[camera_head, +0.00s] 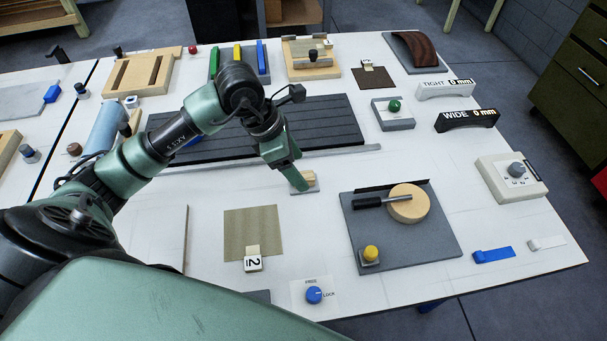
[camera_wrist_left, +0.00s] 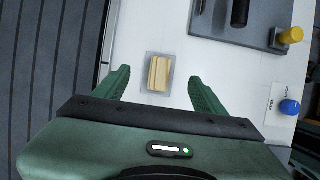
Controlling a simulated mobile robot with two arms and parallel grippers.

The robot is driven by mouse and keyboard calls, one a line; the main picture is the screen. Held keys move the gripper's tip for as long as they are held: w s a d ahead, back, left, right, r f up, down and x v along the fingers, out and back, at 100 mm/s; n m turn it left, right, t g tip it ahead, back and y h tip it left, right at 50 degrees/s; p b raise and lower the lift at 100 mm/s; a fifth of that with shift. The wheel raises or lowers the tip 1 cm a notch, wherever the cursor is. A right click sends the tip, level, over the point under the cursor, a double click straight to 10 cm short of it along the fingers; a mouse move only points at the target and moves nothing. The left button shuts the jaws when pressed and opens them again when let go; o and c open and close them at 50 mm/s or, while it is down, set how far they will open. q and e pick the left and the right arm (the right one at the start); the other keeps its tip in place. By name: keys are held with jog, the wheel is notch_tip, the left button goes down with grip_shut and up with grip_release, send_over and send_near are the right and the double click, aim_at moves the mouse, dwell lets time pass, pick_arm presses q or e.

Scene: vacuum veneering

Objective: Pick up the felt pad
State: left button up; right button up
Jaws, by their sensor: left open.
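A small tan block with lengthwise stripes, which I take as the felt pad (camera_wrist_left: 159,73), lies on a small grey plate (camera_wrist_left: 150,87) in the left wrist view. In the head view the pad (camera_head: 311,178) is partly hidden behind my finger. My left gripper (camera_head: 299,184) points down over it. In the left wrist view the left gripper (camera_wrist_left: 158,78) is open, with one finger on each side of the pad and a gap to both. Whether the fingertips are level with the pad is hard to tell. My right gripper is not in view.
A dark slatted panel (camera_head: 330,125) lies behind the pad. A grey board (camera_head: 420,240) with a round wooden disc and a yellow knob (camera_head: 371,254) is to the right. A woven square (camera_head: 250,222) lies in front left. White table surface is clear around the small plate.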

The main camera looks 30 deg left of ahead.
aim_at(307, 175)
pick_arm(q)
jog(key=p+x, duration=0.1)
jog(key=x, duration=0.3)
jog(key=shift+w+d+f+p, duration=0.2)
jog(key=shift+d+p, duration=0.1)
jog(key=shift+p, duration=0.1)
jog(key=shift+f, duration=0.15)
jog(key=c, duration=1.4)
jog(key=shift+c, duration=0.4)
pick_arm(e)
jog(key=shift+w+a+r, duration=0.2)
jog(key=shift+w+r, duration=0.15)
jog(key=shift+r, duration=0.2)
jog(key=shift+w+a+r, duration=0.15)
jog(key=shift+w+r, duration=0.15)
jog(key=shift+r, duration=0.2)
